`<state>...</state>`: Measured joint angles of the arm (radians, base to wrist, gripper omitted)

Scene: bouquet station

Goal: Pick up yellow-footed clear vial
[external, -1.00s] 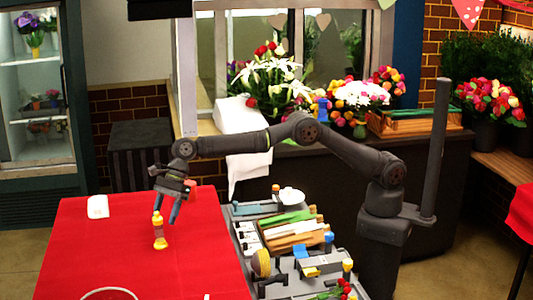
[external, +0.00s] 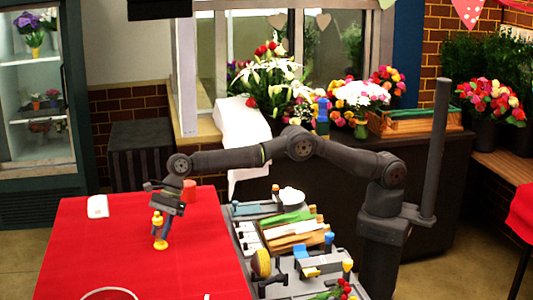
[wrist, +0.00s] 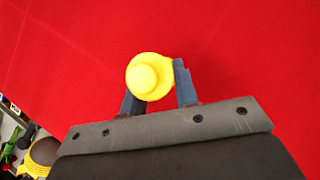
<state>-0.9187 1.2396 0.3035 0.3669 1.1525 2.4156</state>
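The yellow-footed vial (external: 160,230) stands upright on the red table, with a yellow top and a yellow foot; its clear middle is partly hidden by my fingers. My gripper (external: 163,228) is lowered over it from above, with a finger on either side. In the wrist view the yellow round top (wrist: 147,76) lies between the two blue-grey fingers of my gripper (wrist: 158,88). The top overlaps the left finger and lies close to the right one. The fingers are apart; I see no clear grip on the vial.
A small reddish cup (external: 189,189) stands behind my gripper. A white object (external: 97,206) lies at the table's back left, and a round rim (external: 108,293) shows at the front. A grey tool tray (external: 244,230) with several items stands to the right. The red cloth around the vial is clear.

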